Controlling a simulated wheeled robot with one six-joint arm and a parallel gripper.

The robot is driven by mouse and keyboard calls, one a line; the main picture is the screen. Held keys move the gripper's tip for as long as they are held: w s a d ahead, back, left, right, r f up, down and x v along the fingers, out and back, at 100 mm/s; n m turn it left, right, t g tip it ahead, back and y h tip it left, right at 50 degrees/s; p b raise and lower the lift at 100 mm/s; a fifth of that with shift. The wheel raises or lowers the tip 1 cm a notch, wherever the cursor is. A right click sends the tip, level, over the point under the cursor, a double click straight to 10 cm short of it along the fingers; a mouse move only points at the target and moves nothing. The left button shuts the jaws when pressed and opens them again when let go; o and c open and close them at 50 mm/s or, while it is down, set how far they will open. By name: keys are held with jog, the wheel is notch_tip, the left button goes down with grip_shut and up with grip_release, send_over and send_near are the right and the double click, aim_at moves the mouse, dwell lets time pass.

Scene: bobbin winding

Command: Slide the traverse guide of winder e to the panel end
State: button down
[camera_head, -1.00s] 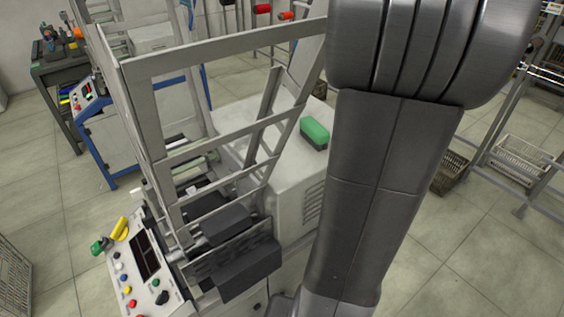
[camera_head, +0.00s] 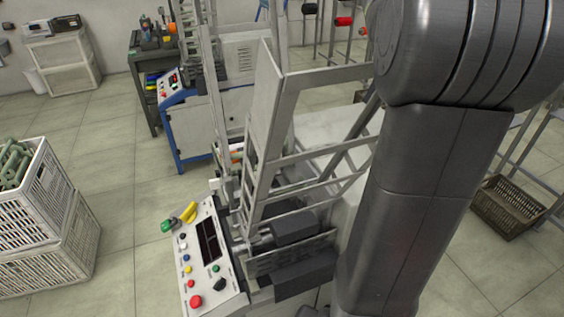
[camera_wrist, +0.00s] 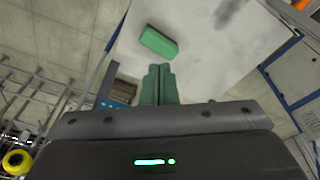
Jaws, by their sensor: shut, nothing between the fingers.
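A winder (camera_head: 262,150) with a light metal frame stands in the middle of the head view. Its sloped control panel (camera_head: 212,262) with coloured buttons faces the near left side. Dark blocks (camera_head: 292,228) sit low inside the frame. I cannot pick out the traverse guide, and no letter on the winder is readable. My gripper (camera_wrist: 158,72) shows in the wrist view with its two green fingers together and empty. It points over a pale housing top, with a green block (camera_wrist: 158,42) just beyond the fingertips. In the head view my arm hides part of the winder, and my gripper is not visible.
White crates (camera_head: 42,215) are stacked at the left, with green parts in the upper one. A blue and grey machine (camera_head: 205,125) stands behind. A dark basket (camera_head: 507,207) lies on the floor at the right. Tiled floor is free between the crates and the winder.

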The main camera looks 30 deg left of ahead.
jog(key=s+a+f+m+g+y, duration=0.2)
jog(key=a+f, duration=0.6)
jog(key=f, duration=0.2)
jog(key=m+g+y+b, duration=0.1)
jog(key=m+g+y, duration=0.1)
jog(key=m+g, duration=0.15)
send_near(280, 189)
jog(key=shift+m, duration=0.45)
notch_tip(280, 189, down, 5)
jog(key=shift+w+f, duration=0.1)
jog(key=shift+w, duration=0.05)
jog(key=shift+s+a+f+p, duration=0.1)
jog(key=shift+s+a+p, duration=0.45)
jog(key=shift+s+a, duration=0.6)
jog(key=shift+s+a+f, duration=0.1)
jog(key=shift+s+a, duration=0.1)
jog(key=shift+s, duration=0.25)
jog(key=shift+a, duration=0.1)
jog(key=shift+s+a+p, duration=0.25)
jog(key=shift+s+a, duration=0.35)
jog(key=shift+s, duration=0.15)
jog(key=shift+s+a+p, duration=0.2)
jog(key=shift+s+a, duration=0.4)
jog(key=shift+s, duration=0.2)
